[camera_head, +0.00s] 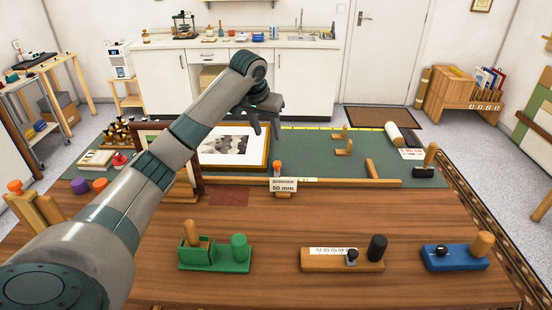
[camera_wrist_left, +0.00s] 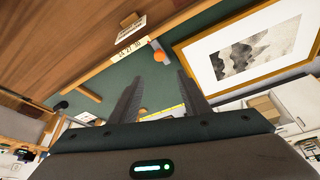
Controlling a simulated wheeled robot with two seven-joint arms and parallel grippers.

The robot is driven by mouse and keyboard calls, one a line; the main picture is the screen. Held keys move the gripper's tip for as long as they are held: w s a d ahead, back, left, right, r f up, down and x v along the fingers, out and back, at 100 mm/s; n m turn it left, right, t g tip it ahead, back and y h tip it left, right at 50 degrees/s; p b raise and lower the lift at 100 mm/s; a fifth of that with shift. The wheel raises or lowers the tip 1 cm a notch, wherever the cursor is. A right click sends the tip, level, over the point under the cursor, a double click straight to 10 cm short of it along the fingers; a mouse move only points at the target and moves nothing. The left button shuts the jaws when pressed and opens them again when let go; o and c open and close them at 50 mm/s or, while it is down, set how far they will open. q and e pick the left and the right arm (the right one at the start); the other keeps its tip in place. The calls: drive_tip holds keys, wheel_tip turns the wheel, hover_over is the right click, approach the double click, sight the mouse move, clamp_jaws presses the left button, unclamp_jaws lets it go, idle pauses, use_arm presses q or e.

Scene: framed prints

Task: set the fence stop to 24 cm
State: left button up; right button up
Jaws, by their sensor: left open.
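The fence (camera_head: 345,182) is a long wooden bar along the front of the green mat. The stop has an orange knob (camera_head: 277,166) and sits on the fence behind a small card (camera_head: 283,185) reading "BORDER 50 mm". My left gripper (camera_head: 266,134) is open and empty, above and behind the knob, over the mat near the framed print (camera_head: 236,147). In the left wrist view the orange knob (camera_wrist_left: 157,46) lies beyond the open fingers (camera_wrist_left: 158,76). A white scale strip (camera_wrist_left: 130,48) shows beside it, its numbers too small to read surely. My right gripper is out of view.
On the bench front stand a green block (camera_head: 215,266), a wooden block (camera_head: 342,260) and a blue block (camera_head: 455,258), each with pegs. A dark-headed mallet (camera_head: 425,170) lies at the right. The mat (camera_head: 310,150) is clear between print and small wooden brackets (camera_head: 344,147).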

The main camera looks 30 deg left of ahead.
use_arm(q)
drive_tip(key=p, duration=0.4)
approach(277, 164)
drive_tip(key=x, duration=0.8)
drive_tip(key=shift+w+a, duration=0.1)
drive_tip(key=shift+c, duration=0.6)
clamp_jaws()
